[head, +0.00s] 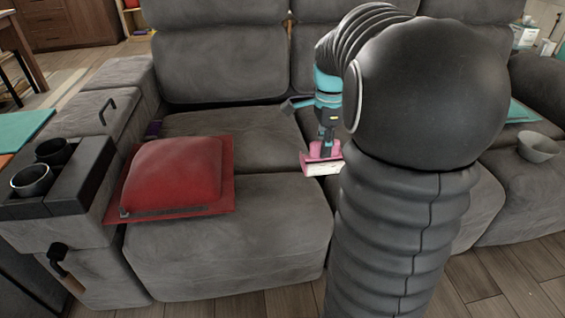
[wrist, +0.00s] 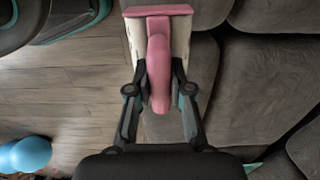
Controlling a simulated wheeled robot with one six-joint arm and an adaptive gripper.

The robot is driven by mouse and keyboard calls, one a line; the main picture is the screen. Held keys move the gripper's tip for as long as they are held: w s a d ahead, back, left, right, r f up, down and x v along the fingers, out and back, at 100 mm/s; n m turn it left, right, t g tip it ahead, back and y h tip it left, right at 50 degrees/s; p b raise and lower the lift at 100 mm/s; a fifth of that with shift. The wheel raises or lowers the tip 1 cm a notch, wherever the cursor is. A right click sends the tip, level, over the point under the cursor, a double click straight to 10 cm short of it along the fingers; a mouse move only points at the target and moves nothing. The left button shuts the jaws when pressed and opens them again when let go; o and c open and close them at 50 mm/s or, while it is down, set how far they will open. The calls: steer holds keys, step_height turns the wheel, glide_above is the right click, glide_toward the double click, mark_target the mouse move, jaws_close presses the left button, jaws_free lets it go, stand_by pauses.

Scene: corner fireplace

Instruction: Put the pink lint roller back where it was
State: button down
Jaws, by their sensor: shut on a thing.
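The pink lint roller (head: 322,161) is held in my gripper (head: 328,136) above the grey sofa (head: 235,232), near the middle seats in the head view. In the wrist view, my gripper's two fingers (wrist: 160,95) are shut on the pink handle of the lint roller (wrist: 158,60). The roller's wide pink and pale head points away from the gripper. My arm hides part of the sofa behind it in the head view.
Cups (head: 32,180) sit in the left armrest. A grey bowl (head: 538,147) is on the right. A blue rounded object (wrist: 28,154) is on the floor.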

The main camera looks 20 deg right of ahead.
steer(key=shift+w+a+f, duration=0.55)
steer(key=shift+w+f, duration=1.25)
steer(key=shift+w, duration=0.1)
steer(key=shift+w+a+f, duration=0.5)
steer(key=shift+w+f, duration=1.3)
steer(key=shift+w, duration=0.1)
steer(key=shift+w+a+f, duration=0.55)
steer(key=shift+w+f, duration=1.25)
steer(key=shift+w, duration=0.1)
steer(key=shift+f, duration=0.1)
steer(key=c, duration=1.1)
jaws_free()
steer(key=shift+o, duration=0.2)
step_height(320, 180, up, 12)
steer(key=f, duration=0.1)
steer(key=s+a+r+n+t, duration=0.2)
steer(key=s+a+r+n, duration=0.3)
steer(key=s+a+r, duration=0.15)
steer(key=s+a+f+n+t, duration=0.1)
steer(key=s+a+f+n, duration=0.1)
steer(key=s+a+n, duration=0.3)
steer(key=s+a+f+n+t, duration=0.2)
steer(key=s+a+n, duration=0.3)
steer(key=s+n, duration=0.6)
steer(key=s+p, duration=0.1)
steer(key=s, duration=0.4)
steer(key=shift+s+t, duration=0.3)
steer(key=shift+s, duration=0.1)
